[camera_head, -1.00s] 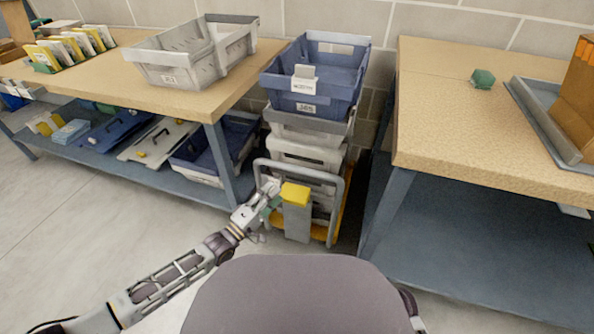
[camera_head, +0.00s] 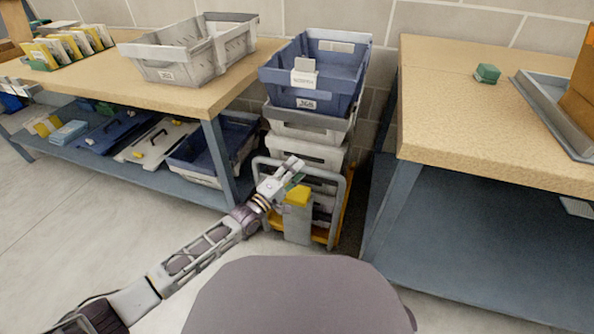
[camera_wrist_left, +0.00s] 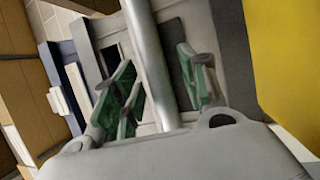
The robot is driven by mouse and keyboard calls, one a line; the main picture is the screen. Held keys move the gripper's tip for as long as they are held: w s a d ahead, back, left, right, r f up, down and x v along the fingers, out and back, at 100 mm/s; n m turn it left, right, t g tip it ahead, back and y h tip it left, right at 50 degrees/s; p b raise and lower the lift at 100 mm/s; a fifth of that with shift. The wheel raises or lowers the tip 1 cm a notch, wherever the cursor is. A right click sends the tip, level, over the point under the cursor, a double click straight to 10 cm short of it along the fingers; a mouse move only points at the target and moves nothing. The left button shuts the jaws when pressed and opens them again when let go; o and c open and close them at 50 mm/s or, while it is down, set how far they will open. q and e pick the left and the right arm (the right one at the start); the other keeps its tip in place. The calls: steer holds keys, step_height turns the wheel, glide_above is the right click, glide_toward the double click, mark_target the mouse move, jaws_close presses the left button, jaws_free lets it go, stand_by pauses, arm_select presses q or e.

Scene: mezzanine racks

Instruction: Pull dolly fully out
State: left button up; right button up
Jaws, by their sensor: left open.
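The dolly stands on the floor in the gap between two workbenches, with a grey tubular handle (camera_head: 342,195) at its front and a yellow deck (camera_head: 327,233). It carries a stack of grey totes (camera_head: 305,155) with a blue tote (camera_head: 312,85) on top. My left gripper (camera_head: 294,179) is in front of the handle, near its upper part. In the left wrist view, my left gripper's green-padded fingers (camera_wrist_left: 162,90) are apart on either side of a grey bar (camera_wrist_left: 150,60) of the handle. Contact with the bar cannot be told. My right gripper is out of view.
The left workbench (camera_head: 95,65) and the right workbench (camera_head: 470,130) flank the dolly closely. A yellow-topped grey box (camera_head: 297,222) is on the dolly's front. Clear floor (camera_head: 60,235) lies at the front left.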

arm_select(q)
steer(key=shift+w+d+r, duration=0.15)
steer(key=shift+w+d, duration=0.3)
steer(key=shift+w, duration=0.05)
jaws_close()
